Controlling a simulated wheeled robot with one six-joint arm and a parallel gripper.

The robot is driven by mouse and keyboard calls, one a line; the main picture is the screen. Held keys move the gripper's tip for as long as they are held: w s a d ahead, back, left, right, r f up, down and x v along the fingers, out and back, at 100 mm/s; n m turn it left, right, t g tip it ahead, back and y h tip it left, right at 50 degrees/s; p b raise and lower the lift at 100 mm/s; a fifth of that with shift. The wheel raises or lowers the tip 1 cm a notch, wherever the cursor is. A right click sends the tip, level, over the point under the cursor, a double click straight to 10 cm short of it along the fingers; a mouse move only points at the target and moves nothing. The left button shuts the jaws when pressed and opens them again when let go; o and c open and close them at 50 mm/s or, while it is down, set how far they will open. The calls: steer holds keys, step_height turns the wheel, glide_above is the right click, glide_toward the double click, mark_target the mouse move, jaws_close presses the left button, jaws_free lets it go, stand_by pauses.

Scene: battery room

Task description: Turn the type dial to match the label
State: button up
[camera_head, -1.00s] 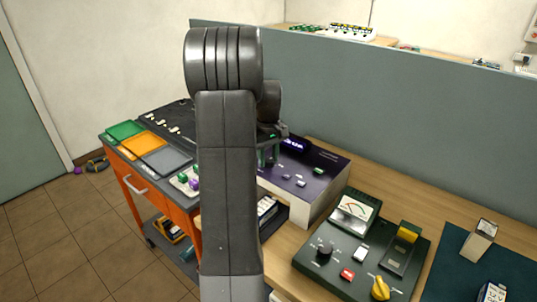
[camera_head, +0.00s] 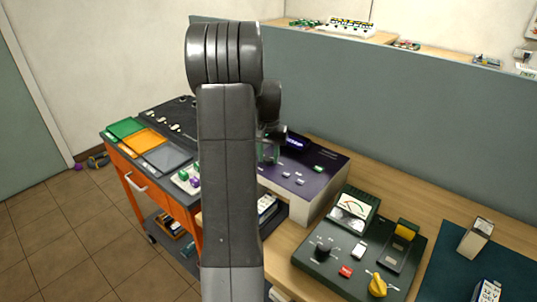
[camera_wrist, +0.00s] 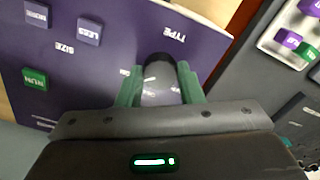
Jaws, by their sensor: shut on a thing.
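The purple panel (camera_wrist: 105,60) fills much of the wrist view, upside down, with the words TYPE and SIZE printed on it. The type dial, a dark round knob (camera_wrist: 160,76), sits below the TYPE word in that picture. My gripper (camera_wrist: 158,70) has its two green fingers on either side of the dial, shut on it. The dial's pointer and its settings are mostly hidden by the fingers. In the head view the panel (camera_head: 318,170) stands on the bench, with a lit display (camera_head: 296,143) too small to read. My arm hides much of the panel there.
A dark green tester (camera_head: 335,268) with a meter, a black knob and a yellow knob stands to the right. An orange cart (camera_head: 165,205) with coloured trays is at the left. A grey partition (camera_head: 400,105) runs behind the bench.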

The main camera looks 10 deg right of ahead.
mark_target(268, 158)
steer(key=shift+m, duration=0.3)
steer(key=o, duration=1)
steer(key=shift+c, duration=0.2)
steer(key=shift+r, duration=0.15)
step_height(268, 158, up, 14)
steer(key=shift+f+b, duration=0.2)
steer(key=shift+b, duration=0.15)
steer(key=shift+f, duration=0.1)
step_height(268, 158, down, 14)
steer(key=shift+r+p, duration=0.15)
steer(key=shift+p, duration=0.25)
